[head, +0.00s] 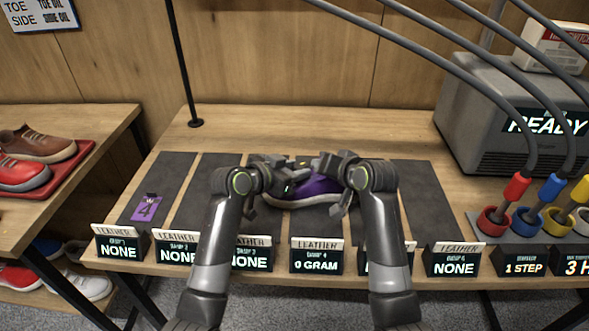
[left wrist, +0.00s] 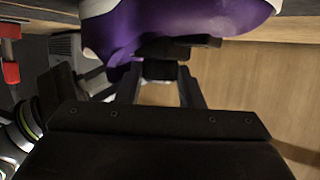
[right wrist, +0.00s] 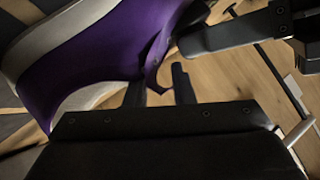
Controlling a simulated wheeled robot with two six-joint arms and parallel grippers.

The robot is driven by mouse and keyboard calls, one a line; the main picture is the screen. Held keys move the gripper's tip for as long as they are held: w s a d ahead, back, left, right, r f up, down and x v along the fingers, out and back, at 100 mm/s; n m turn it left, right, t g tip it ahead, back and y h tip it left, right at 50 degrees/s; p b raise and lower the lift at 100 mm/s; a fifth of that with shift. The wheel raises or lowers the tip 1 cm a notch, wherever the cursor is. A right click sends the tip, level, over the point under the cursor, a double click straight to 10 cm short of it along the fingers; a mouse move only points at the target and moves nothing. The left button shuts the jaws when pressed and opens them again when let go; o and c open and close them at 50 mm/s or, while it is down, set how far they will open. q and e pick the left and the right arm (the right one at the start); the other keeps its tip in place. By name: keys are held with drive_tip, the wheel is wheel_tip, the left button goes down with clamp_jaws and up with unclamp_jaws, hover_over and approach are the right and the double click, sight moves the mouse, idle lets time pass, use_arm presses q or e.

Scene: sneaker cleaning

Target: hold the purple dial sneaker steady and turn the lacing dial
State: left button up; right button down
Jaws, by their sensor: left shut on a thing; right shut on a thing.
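The purple dial sneaker (head: 318,188) with a white sole sits on a dark mat at the middle of the bench, between my two hands. It also fills the top of the left wrist view (left wrist: 200,15) and the right wrist view (right wrist: 100,55). My left gripper (head: 289,182) is shut on the sneaker from its left side; a dark block shows between its fingers, and I cannot tell if this is the lacing dial. My right gripper (head: 322,168) is shut on the sneaker from the right, with a purple edge between its fingers (right wrist: 157,85). The dial is not clearly visible.
Several sign blocks (head: 316,259) line the front edge. A purple tag marked 4 (head: 146,207) lies on the left mat. A grey machine (head: 500,125) reading READY and colored cups (head: 493,220) stand at right. A side table with shoes (head: 35,145) is at left.

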use_arm(q)
drive_tip(key=shift+a+f+m+g+h, duration=0.1)
drive_tip(key=shift+a+m+g+h, duration=0.05)
drive_tip(key=shift+m+g+h, duration=0.3)
drive_tip(key=o, duration=1)
drive_tip(key=v, duration=1.2)
